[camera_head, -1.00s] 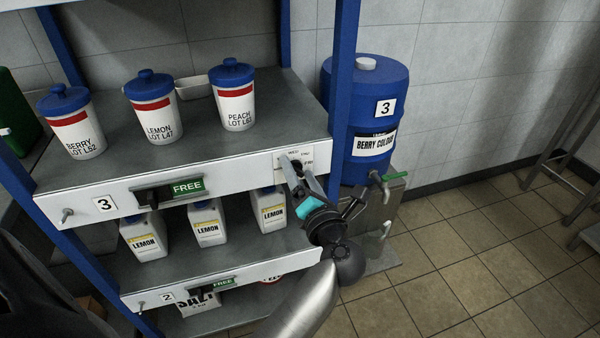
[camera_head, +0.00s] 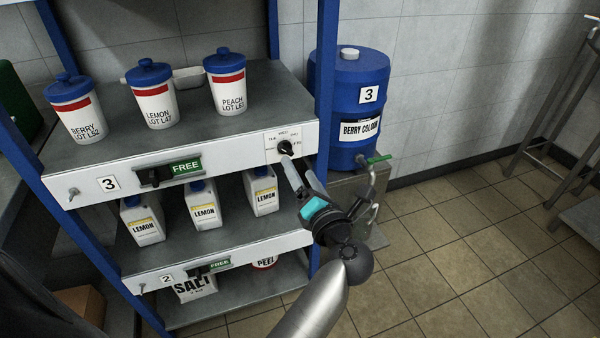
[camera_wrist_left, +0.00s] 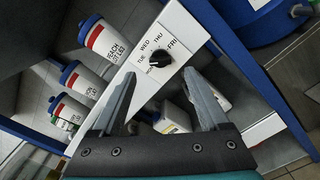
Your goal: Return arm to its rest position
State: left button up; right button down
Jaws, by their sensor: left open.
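My left gripper (camera_head: 297,164) is open and empty in front of the right end of the upper shelf's white front. In the left wrist view, its two fingers (camera_wrist_left: 160,74) stand wide apart with nothing between them. A black day dial (camera_head: 285,147) sits on that shelf front, just beyond the fingertips. The dial also shows in the left wrist view (camera_wrist_left: 160,56), with MON, TUE, WED, THU and FRI around it. It appears clear of the fingers. My right gripper is in neither view.
The upper shelf (camera_head: 195,130) holds berry, lemon and peach tubs; lemon bottles (camera_head: 204,208) stand below. A blue Berry Colour drum (camera_head: 350,105) with a green-handled tap (camera_head: 378,159) stands right of the rack, near my arm. The tiled floor (camera_head: 450,250) at right is clear.

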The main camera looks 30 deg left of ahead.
pick_arm(q)
jog(key=w+d+f+m+t+h+p, duration=0.1)
jog(key=d+f+m+t+h, duration=0.2)
jog(key=f+m, duration=0.35)
jog(key=w+d+f+m+t+h+p, duration=0.1)
jog(key=d+f+m+t+h, duration=0.25)
jog(key=m, duration=0.65)
jog(key=s+d+f+m+g+h, duration=0.2)
jog(key=s+f+m+h, duration=0.2)
jog(key=f+m, duration=0.3)
jog(key=s+d+f+m+g+h, duration=0.1)
jog(key=s+f+m+g+h, duration=0.25)
jog(key=f, duration=0.65)
jog(key=s+a+f+m+g+p, duration=0.2)
jog(key=s+f+m+g, duration=0.4)
jog(key=s+f, duration=0.7)
jog(key=s+a+f+m+g, duration=0.2)
jog(key=s+a+m, duration=0.1)
jog(key=s, duration=0.6)
jog(key=s+a+f+m+g, duration=0.2)
jog(key=s+a+f+m, duration=0.1)
jog(key=s, duration=0.5)
jog(key=shift+s+y, duration=0.4)
jog(key=shift+c, duration=0.4)
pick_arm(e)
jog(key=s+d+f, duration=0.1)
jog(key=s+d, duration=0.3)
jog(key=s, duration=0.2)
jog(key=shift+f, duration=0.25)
